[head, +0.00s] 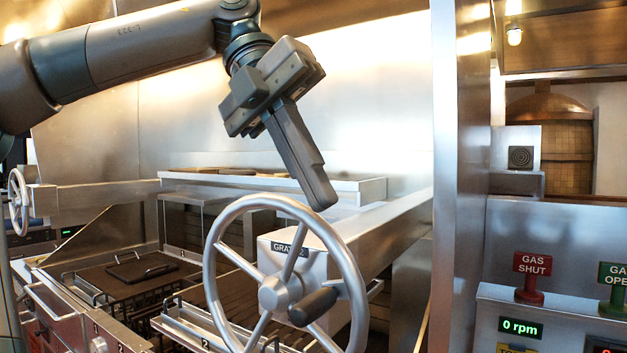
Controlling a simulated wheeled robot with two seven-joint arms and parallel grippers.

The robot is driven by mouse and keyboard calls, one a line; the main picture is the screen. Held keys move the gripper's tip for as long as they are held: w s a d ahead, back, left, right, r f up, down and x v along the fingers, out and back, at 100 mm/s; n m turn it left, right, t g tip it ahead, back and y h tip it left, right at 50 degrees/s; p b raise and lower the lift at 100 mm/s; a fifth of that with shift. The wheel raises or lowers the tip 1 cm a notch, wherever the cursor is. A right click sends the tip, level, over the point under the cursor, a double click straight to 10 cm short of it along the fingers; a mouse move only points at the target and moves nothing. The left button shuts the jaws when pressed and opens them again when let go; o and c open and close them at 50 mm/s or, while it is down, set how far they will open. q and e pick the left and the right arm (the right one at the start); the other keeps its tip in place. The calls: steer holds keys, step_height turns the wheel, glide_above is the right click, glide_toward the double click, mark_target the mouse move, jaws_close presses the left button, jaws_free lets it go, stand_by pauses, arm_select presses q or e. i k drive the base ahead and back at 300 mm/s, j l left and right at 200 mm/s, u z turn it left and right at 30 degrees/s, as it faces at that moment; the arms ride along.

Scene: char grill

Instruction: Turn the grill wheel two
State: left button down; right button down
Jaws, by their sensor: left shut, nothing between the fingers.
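The large metal wheel (211,272) stands in the middle foreground, with spokes, a round hub and a dark handle knob (312,307) at its lower right. A box behind it bears a label starting "GRAT" (289,248), partly hidden by the rim. My right gripper is not in view.
A second wheel (17,201) stands at the far left. A grill bed with a dark press (142,267) lies behind the front wheel. At right are a metal post (460,180), a red GAS SHUT sign (531,264), a green gas sign (612,275) and a 0 rpm display (521,327).

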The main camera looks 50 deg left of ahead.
mark_target(281, 291)
steer(key=k+l, duration=0.15)
steer(key=l, duration=0.25)
steer(key=k+l, duration=0.15)
steer(key=l, duration=0.2)
steer(key=k+l, duration=0.15)
steer(key=l, duration=0.25)
steer(key=k+l, duration=0.15)
steer(key=l, duration=0.25)
steer(key=k+l, duration=0.15)
steer(key=l, duration=0.25)
